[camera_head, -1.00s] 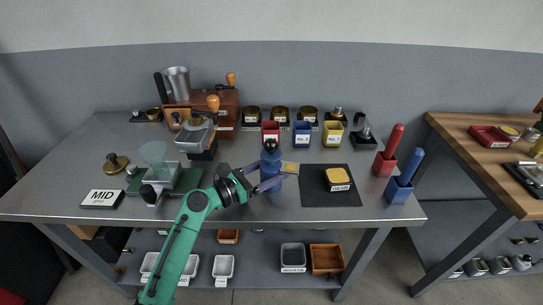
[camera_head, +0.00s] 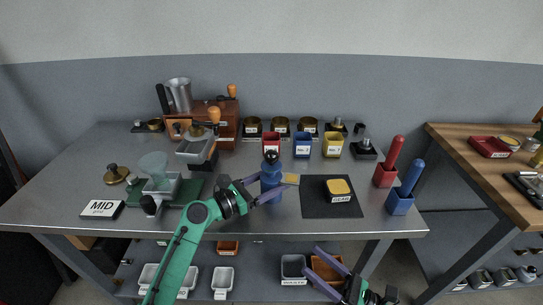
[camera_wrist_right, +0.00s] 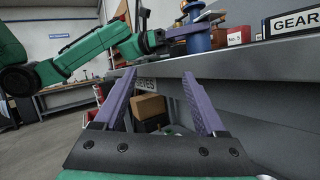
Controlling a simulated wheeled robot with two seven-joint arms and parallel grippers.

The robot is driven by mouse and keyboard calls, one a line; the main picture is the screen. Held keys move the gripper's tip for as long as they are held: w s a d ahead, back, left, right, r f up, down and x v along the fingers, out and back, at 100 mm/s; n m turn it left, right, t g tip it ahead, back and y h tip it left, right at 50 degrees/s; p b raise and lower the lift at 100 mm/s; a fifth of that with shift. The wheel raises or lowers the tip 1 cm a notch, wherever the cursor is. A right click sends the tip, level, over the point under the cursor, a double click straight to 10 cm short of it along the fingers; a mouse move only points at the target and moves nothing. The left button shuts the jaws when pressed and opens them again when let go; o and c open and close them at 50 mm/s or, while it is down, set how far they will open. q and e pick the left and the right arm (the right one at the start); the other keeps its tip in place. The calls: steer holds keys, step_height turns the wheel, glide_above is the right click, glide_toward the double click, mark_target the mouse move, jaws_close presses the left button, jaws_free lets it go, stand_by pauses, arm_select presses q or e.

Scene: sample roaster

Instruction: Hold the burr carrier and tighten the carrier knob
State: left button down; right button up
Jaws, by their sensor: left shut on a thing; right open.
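The burr carrier (camera_head: 271,178) is a blue upright piece near the front edge of the steel bench, with a black round carrier knob (camera_head: 271,156) on top. My left gripper (camera_head: 266,187) is shut on the carrier from the left, its purple fingers around the blue body. My right gripper (camera_head: 330,266) is open and empty, below and in front of the bench edge, right of the carrier. Its two purple fingers (camera_wrist_right: 160,88) stand apart.
A black mat (camera_head: 317,203) with a yellow-topped GEAR block (camera_head: 339,190) lies right of the carrier. Red, blue and yellow bins stand behind. A hand grinder (camera_head: 160,180) stands left. Red (camera_head: 385,175) and blue (camera_head: 400,202) holders stand right. Trays sit on the lower shelf.

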mark_target(272, 157)
steer(key=w+r+n+g, duration=0.1)
steer(key=w+r, duration=0.1)
steer(key=r, duration=0.2)
steer(key=w+a+r+n+g, duration=0.1)
steer(key=w+r+g, duration=0.1)
steer(key=w+r, duration=0.1)
steer(key=w+r+n+g, duration=0.1)
steer(key=w+r, duration=0.2)
steer(key=r, duration=0.2)
steer(key=shift+a+r, duration=0.15)
steer(key=shift+a, duration=0.1)
steer(key=w+r+m+t+h, duration=0.2)
steer(key=w+r+h, duration=0.1)
steer(key=w+r, duration=0.15)
steer(key=x, duration=1.1)
steer(key=shift+w+a+f, duration=0.1)
steer(key=shift+f, duration=0.1)
jaws_close()
